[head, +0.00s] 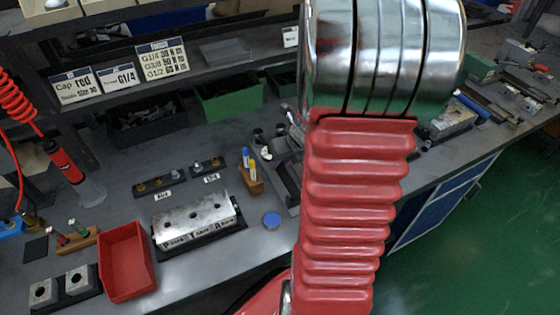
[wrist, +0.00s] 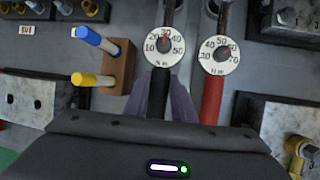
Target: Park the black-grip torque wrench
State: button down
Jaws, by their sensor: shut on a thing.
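The black-grip torque wrench (wrist: 157,95) is in the wrist view, with a round white dial (wrist: 163,46) marked 10 to 50 and its shaft running up out of the picture. My gripper (wrist: 160,88) has its purple-grey fingers on both sides of the black grip and is shut on it. A red-grip torque wrench (wrist: 211,98) lies just to the right, roughly parallel, with its own dial (wrist: 221,54). I cannot tell whether the black-grip wrench touches the surface below. In the head view my arm covers the gripper and both wrenches.
A wooden stand (wrist: 121,67) with blue and yellow tools is left of the gripper. Metal blocks (wrist: 272,118) and a brass fitting (wrist: 303,153) are at right. On the bench, a red bin (head: 125,262) and a valve block (head: 195,222) stand at left.

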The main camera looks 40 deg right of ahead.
jog(key=shift+f, duration=0.35)
jog(key=c, duration=1.4)
grip_release()
jog(key=shift+s, duration=0.1)
jog(key=v, duration=1.3)
jog(key=shift+s+r, duration=0.15)
jog(key=shift+r, duration=0.1)
